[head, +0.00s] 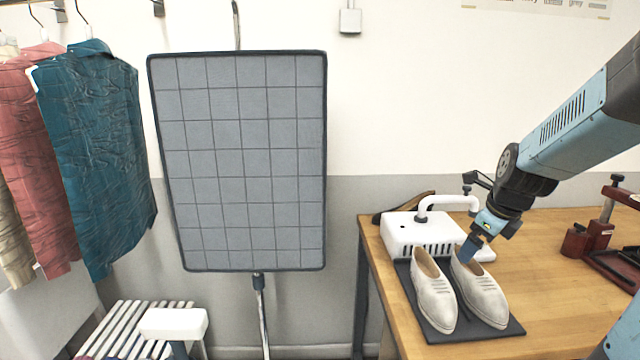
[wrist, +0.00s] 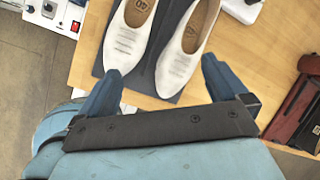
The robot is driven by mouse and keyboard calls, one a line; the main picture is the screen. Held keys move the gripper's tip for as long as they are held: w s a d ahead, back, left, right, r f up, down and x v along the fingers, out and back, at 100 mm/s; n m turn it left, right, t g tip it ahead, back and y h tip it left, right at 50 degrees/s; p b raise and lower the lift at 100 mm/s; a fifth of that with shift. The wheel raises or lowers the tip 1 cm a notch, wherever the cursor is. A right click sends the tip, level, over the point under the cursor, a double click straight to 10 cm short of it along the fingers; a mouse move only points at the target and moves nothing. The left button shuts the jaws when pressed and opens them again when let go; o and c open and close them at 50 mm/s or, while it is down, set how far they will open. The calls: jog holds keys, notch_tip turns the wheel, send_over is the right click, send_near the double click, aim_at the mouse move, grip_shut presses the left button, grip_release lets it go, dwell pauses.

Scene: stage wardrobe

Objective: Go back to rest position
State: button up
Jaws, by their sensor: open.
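My gripper (wrist: 158,88) is open and empty in the wrist view, its two blue fingers spread wide. In the head view my gripper (head: 470,248) is at the heel end of the right shoe, and its fingers partly overlap that shoe; I cannot tell whether they touch it. A pair of pale shoes stands side by side on a dark mat (head: 437,338): the left shoe (head: 436,297) and the right shoe (head: 484,295). In the wrist view the left shoe (wrist: 127,40) and right shoe (wrist: 178,62) appear beyond the fingers.
The wooden table (head: 560,270) also holds a white device (head: 405,232) with a curved pipe behind the shoes and a dark red clamp-like tool (head: 590,240) at right. A gridded grey panel (head: 240,160) stands left of the table. Clothes (head: 95,150) hang at far left.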

jog(key=s+a+r+n, duration=0.5)
jog(key=s+n, duration=0.3)
jog(key=n, duration=0.6)
jog(key=s+a+r+n, duration=0.5)
jog(key=s+a+n, duration=0.2)
jog(key=n, duration=0.7)
jog(key=shift+s+t, duration=0.4)
jog(key=shift+s, duration=0.8)
jog(key=shift+c, duration=0.5)
